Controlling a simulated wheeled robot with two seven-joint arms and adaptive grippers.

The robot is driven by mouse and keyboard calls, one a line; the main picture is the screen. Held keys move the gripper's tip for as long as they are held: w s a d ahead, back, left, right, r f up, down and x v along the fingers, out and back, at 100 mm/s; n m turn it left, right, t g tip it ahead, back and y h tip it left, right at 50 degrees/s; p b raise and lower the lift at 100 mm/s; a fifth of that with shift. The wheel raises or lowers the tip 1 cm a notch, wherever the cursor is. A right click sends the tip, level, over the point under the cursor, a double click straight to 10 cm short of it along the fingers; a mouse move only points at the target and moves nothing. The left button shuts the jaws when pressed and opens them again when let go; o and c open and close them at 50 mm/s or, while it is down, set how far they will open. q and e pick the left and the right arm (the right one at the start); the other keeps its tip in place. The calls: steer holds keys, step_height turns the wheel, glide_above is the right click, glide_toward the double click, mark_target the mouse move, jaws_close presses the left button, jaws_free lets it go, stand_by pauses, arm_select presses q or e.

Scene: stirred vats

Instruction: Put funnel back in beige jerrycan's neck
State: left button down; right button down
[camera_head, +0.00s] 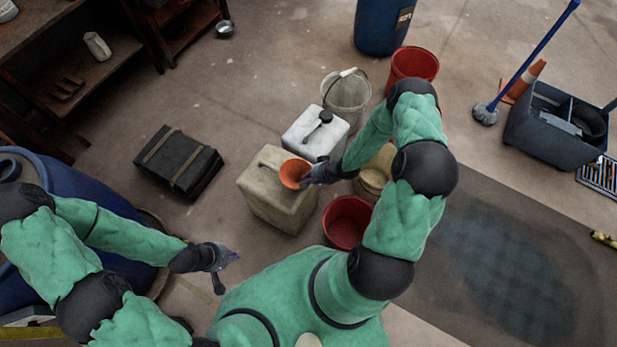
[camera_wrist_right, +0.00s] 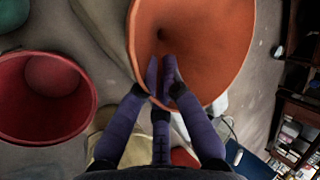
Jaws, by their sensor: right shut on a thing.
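The orange funnel (camera_head: 293,173) is over the right part of the beige jerrycan's (camera_head: 278,206) top in the head view, with its wide mouth facing up. My right gripper (camera_head: 308,178) is shut on the funnel's rim from the right. In the right wrist view the funnel (camera_wrist_right: 220,35) fills the upper middle, and the right gripper's fingertips (camera_wrist_right: 162,78) pinch its near edge. The jerrycan's neck is hidden, so I cannot tell whether the spout is in it. My left gripper (camera_head: 226,257) is open and empty, lower left of the jerrycan.
A white jerrycan (camera_head: 309,137) with a black cap stands just behind the beige one. A red bucket (camera_head: 347,222) stands close at its right. A pale bucket (camera_head: 346,95) and another red bucket (camera_head: 414,64) are further back. A black case (camera_head: 178,162) lies to the left.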

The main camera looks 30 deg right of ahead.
steer(key=shift+f, duration=0.2)
steer(key=c, duration=1.3)
jaws_free()
steer(key=shift+c, duration=0.2)
steer(key=v, duration=1.2)
